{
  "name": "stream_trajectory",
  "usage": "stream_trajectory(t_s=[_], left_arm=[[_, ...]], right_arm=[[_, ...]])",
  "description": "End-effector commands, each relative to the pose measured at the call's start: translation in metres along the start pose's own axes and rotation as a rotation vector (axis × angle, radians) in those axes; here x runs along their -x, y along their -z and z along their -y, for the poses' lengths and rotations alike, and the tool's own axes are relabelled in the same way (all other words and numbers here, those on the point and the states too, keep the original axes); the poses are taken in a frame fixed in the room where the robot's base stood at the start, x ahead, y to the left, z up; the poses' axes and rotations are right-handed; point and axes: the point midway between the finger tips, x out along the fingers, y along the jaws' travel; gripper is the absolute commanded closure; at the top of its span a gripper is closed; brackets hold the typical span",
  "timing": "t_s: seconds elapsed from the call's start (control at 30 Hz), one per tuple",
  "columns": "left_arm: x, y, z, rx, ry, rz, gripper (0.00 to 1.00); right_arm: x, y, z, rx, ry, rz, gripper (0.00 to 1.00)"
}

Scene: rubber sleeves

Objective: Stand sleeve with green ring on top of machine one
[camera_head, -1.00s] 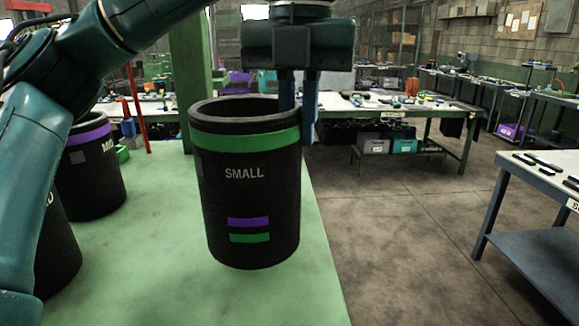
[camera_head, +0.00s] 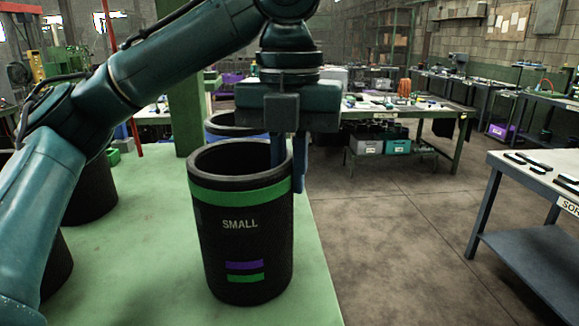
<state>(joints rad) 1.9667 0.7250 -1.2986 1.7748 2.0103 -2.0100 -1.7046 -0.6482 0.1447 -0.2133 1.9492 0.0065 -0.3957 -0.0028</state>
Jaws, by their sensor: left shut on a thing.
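The black sleeve with a green ring (camera_head: 240,240), marked SMALL, stands upright at the centre, over the green tabletop. Purple and green bars show low on its front. My left gripper (camera_head: 289,165) is shut on its right wall at the rim, one finger inside and one outside. I cannot tell whether its base touches the green surface. My right gripper is not in view. I cannot make out which thing is machine one.
A dark rim of another round thing (camera_head: 228,121) shows just behind the held sleeve. Dark sleeves (camera_head: 93,200) stand at left, partly behind my arm. The green tabletop (camera_head: 135,270) has clear room left of the held sleeve. A green post (camera_head: 187,120) rises behind.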

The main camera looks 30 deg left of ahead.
Motion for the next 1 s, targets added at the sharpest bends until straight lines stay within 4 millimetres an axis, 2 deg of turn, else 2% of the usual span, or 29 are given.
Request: stream_trajectory(t_s=[0.03,0.07,0.1,0.33,0.67,0.77,1.0], left_arm=[[0.000,0.000,0.000,-0.001,0.001,0.001,1.00],[-0.002,0.000,0.000,-0.001,0.000,-0.001,0.89],[-0.002,0.000,0.000,-0.001,0.000,0.000,0.86],[-0.002,0.000,0.000,0.000,0.000,0.000,0.68],[0.003,0.000,0.000,0.001,0.000,0.001,0.68],[0.014,0.000,0.000,0.001,-0.001,0.003,0.68],[0.055,0.000,0.001,0.001,-0.001,0.005,0.68]], right_arm=[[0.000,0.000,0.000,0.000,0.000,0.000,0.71],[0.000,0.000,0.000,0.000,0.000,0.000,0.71],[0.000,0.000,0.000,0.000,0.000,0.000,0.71],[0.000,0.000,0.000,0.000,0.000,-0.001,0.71],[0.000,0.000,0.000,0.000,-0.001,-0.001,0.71],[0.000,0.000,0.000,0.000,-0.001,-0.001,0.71],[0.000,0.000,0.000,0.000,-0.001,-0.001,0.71]])
